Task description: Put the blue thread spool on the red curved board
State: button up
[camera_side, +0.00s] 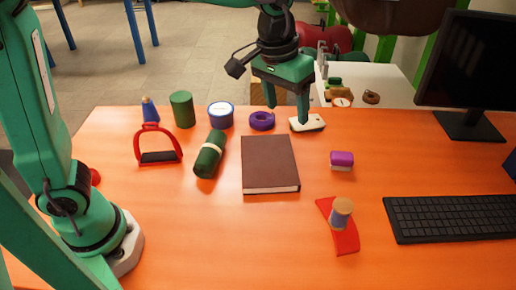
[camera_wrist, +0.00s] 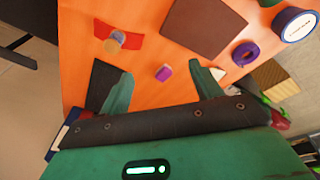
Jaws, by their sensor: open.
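The blue thread spool (camera_side: 341,214), with tan ends, stands upright on the red curved board (camera_side: 346,243) at the front right of the orange table. In the wrist view the spool (camera_wrist: 117,40) also sits on the red board (camera_wrist: 133,43), at the upper left. My gripper (camera_side: 288,104) is open and empty. It is over the back of the table, well behind the spool and apart from it. In the wrist view the fingers of my gripper (camera_wrist: 162,69) are spread, with nothing between them.
A brown book (camera_side: 269,163), a purple block (camera_side: 341,160) and a keyboard (camera_side: 450,217) lie near the board. A purple ring (camera_side: 262,121) and a white item (camera_side: 308,124) lie near my fingers. The front middle is clear.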

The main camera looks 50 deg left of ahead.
jog(key=s+a+f+t, duration=0.1)
jog(key=s+a+t, duration=0.2)
jog(key=s+a, duration=1.3)
jog(key=shift+s+a+f+t+y, duration=0.3)
jog(key=shift+s+a+t+y, duration=0.1)
jog(key=shift+s, duration=0.1)
